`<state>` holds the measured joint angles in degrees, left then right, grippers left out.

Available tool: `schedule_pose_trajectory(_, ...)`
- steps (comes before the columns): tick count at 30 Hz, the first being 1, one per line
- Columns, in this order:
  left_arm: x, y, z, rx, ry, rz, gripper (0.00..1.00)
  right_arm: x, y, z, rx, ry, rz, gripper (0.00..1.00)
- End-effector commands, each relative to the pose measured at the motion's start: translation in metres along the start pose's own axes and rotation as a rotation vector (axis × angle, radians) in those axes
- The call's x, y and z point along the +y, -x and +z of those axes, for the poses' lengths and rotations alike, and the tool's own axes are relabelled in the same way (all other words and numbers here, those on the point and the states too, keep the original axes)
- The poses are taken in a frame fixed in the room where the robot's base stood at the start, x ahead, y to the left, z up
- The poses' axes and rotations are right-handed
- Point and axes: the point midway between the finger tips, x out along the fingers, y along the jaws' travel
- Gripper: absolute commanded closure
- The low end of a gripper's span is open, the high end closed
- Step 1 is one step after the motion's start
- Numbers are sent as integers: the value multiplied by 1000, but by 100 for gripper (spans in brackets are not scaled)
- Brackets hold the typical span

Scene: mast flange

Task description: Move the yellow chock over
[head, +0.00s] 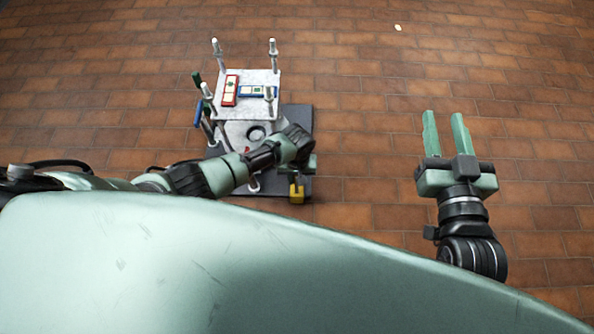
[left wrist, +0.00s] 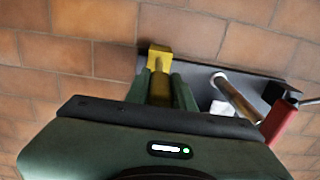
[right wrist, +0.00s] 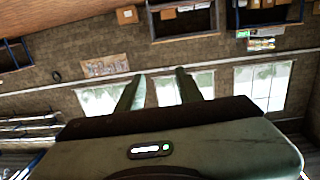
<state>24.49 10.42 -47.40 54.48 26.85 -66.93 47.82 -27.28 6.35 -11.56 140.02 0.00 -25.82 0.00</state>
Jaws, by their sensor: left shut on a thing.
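The yellow chock (head: 297,194) is at the front right corner of the dark base plate (head: 298,118) in the head view. My left gripper (head: 296,180) is shut on it from above. In the left wrist view the yellow chock (left wrist: 159,62) sits between the two green fingers of my left gripper (left wrist: 161,88), over the plate's edge. Whether the chock touches the plate is hard to tell. My right gripper (head: 446,130) is open and empty, held to the right, well apart from the plate. In the right wrist view its fingers (right wrist: 157,88) stand apart with nothing between them.
A metal post and a red part (left wrist: 280,116) are close to my left gripper.

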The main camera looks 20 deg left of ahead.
Motion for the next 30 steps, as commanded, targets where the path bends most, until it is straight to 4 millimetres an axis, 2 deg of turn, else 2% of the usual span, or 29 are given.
schedule_pose_trajectory(4, 4, 1, 5, -5, -1, 6, 100, 2, 2, 14, -76, 1, 5, 64)
schedule_pose_trajectory(13, 4, 0, 7, -9, -2, 5, 100, 2, 3, 16, -84, 1, 5, 64)
schedule_pose_trajectory(14, 4, 0, 8, -10, -2, 5, 71, 2, 3, 16, -84, 1, 5, 64)
schedule_pose_trajectory(15, 3, 0, 8, -10, -3, 4, 60, 2, 3, 16, -84, 1, 5, 64)
schedule_pose_trajectory(16, 3, 0, 7, -9, -3, 4, 55, 2, 3, 16, -83, 1, 5, 64)
schedule_pose_trajectory(27, 1, 1, 4, -4, -1, 0, 55, 2, 3, 16, -87, 1, 6, 64)
schedule_pose_trajectory(30, 1, 6, 4, -3, -1, 1, 55, 4, 6, 27, -146, 2, 8, 64)
